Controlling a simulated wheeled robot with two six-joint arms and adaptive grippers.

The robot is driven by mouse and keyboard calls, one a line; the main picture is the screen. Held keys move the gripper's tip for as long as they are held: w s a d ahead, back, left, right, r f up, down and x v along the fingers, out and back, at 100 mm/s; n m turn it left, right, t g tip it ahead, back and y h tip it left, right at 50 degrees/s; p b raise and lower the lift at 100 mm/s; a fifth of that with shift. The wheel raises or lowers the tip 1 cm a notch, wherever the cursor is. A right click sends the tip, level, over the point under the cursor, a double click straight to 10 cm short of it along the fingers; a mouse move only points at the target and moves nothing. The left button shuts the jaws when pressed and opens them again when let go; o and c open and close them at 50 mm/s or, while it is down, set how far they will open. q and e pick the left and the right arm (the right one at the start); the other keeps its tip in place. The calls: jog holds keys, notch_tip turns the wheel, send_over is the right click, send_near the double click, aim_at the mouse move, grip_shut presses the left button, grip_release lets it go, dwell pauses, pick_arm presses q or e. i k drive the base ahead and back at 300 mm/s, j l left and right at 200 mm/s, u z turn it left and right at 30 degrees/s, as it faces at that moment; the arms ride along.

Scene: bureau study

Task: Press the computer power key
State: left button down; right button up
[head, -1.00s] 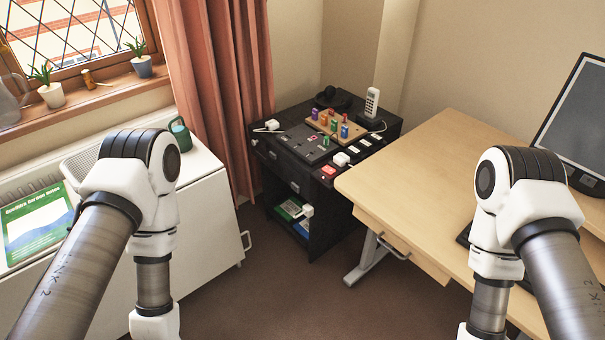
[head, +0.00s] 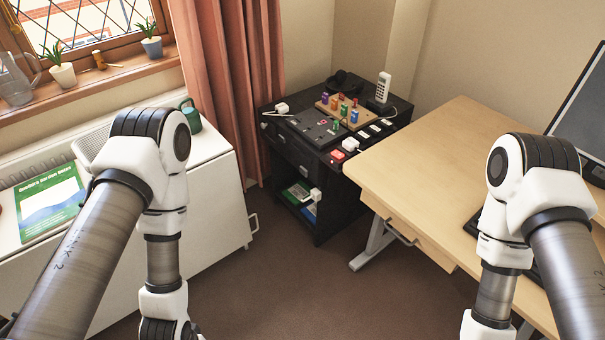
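A computer monitor (head: 583,125) stands at the right edge on the wooden desk (head: 445,155), partly cut off by the frame. A dark keyboard (head: 472,226) lies on the desk, mostly hidden behind my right arm. I cannot make out a computer power key. A black cabinet (head: 325,225) in the corner carries several small devices, among them a red key-like block (head: 337,155) and a white one (head: 350,144) at its front right edge. Both my arms hang down in front, and both grippers are below the frame.
A white cabinet (head: 215,190) with a green book (head: 50,203) stands on the left. A cordless phone (head: 382,90) and a wooden peg board (head: 343,110) are on the black cabinet. Brown carpet (head: 290,285) is free between the cabinets and the desk.

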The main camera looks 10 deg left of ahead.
aim_at(302, 170)
jog(key=i+j+z, duration=0.1)
jog(key=z, duration=0.3)
jog(key=i+j+z, duration=0.15)
jog(key=i+z, duration=0.2)
jog(key=k, duration=0.05)
